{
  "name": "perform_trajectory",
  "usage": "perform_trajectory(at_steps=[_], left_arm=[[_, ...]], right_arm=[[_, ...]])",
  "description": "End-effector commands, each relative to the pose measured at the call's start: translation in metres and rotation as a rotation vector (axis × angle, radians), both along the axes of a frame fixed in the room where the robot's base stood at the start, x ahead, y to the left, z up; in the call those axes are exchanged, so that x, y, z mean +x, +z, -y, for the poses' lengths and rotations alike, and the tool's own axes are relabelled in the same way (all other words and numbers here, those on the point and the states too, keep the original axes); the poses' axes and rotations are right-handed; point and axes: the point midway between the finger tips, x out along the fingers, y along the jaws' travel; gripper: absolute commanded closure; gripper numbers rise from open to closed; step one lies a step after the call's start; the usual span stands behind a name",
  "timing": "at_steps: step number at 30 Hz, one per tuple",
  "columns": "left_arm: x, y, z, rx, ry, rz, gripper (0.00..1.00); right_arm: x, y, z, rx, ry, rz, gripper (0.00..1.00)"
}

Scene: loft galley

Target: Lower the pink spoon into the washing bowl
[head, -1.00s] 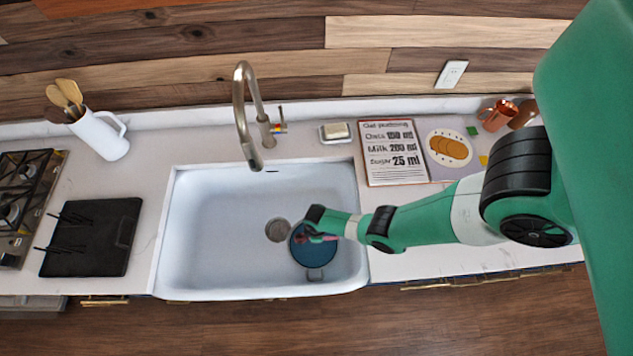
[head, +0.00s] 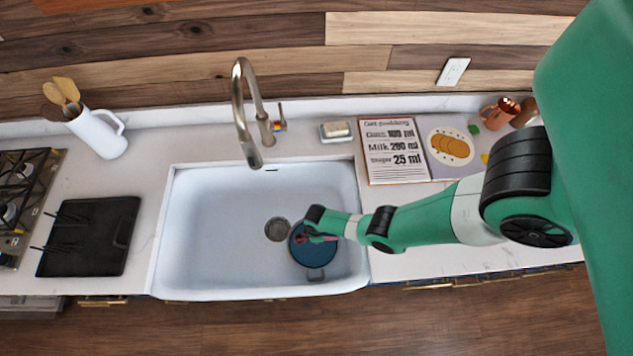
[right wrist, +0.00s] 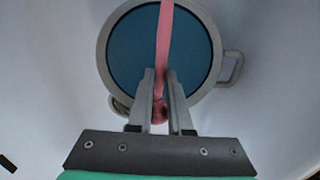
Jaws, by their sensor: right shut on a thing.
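The washing bowl (head: 317,257) is a round blue-inside vessel with grey side handles, standing in the right part of the white sink. It also shows in the right wrist view (right wrist: 130,52), with its rim and a handle on the right. My right gripper (head: 305,236) is over the bowl. In the right wrist view my right gripper (right wrist: 160,82) is shut on the pink spoon (right wrist: 164,40), whose length reaches across the bowl's opening. I cannot tell the spoon's height above the bowl's floor. My left gripper is not in view.
The white sink (head: 215,225) has free room left of the bowl, with a drain (head: 278,229) beside it. A tap (head: 245,115) arches over the sink's back. A recipe book (head: 392,165) lies on the counter behind my right arm.

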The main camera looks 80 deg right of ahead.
Motion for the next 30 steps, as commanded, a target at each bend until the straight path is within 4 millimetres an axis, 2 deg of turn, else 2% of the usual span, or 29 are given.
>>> perform_trajectory(at_steps=[1,30], left_arm=[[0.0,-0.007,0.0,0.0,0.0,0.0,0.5],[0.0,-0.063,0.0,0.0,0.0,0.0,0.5]], right_arm=[[0.0,-0.007,0.0,0.0,0.0,0.0,1.0],[0.0,-0.063,0.0,0.0,0.0,0.0,1.0]])
